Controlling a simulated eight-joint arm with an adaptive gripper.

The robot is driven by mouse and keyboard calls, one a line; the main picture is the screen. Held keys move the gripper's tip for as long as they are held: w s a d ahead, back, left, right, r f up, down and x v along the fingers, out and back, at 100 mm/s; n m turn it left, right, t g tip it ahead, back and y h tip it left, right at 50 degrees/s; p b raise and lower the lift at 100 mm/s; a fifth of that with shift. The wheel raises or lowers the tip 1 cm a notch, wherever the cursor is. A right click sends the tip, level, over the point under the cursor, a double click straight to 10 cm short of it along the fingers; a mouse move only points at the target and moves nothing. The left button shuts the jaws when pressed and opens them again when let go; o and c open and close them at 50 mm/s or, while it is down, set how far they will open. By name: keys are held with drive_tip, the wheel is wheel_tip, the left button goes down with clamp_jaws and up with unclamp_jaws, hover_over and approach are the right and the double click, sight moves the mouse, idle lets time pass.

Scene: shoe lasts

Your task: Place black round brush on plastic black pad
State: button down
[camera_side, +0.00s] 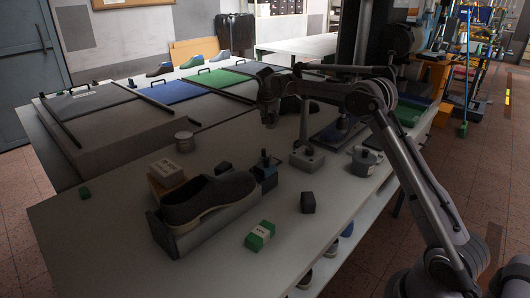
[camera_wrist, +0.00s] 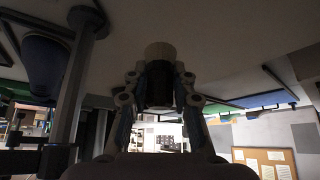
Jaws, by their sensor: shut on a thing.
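My gripper (camera_side: 268,112) is above the worktable, left of a grey upright post. In the wrist view its two fingers (camera_wrist: 159,100) are shut on a dark, rounded thing (camera_wrist: 158,84), which I take to be the black round brush. A pale round end shows just beyond it; I cannot tell whether it is part of the brush. In the side view the held thing is too dark and small to make out. I cannot tell which dark thing is the pad.
A dark shoe (camera_side: 208,197) sits in a grey holder beside a cardboard box (camera_side: 166,174). A green box (camera_side: 260,236), a grey tin (camera_side: 184,141), the post's base (camera_side: 307,157) and a lidded metal pot (camera_side: 364,162) stand around. Bare tabletop (camera_side: 110,235) shows at left.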

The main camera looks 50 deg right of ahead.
drive_tip(key=s+a+r+n+t, duration=0.1)
drive_tip(key=s+a+r, duration=0.2)
drive_tip(key=a, duration=0.4)
drive_tip(key=s+a+r+n, duration=0.1)
drive_tip(key=s+a+r, duration=0.2)
drive_tip(key=a, duration=0.4)
hover_over(224, 161)
drive_tip(key=s+a, duration=0.2)
drive_tip(key=shift+y, duration=0.4)
wheel_tip(224, 161, down, 7)
drive_tip(key=shift+w+d+f, duration=0.1)
drive_tip(key=shift+d, duration=0.05)
drive_tip(key=shift+f, duration=2)
drive_tip(key=shift+f, duration=0.1)
drive_tip(key=c, duration=1.1)
unclamp_jaws()
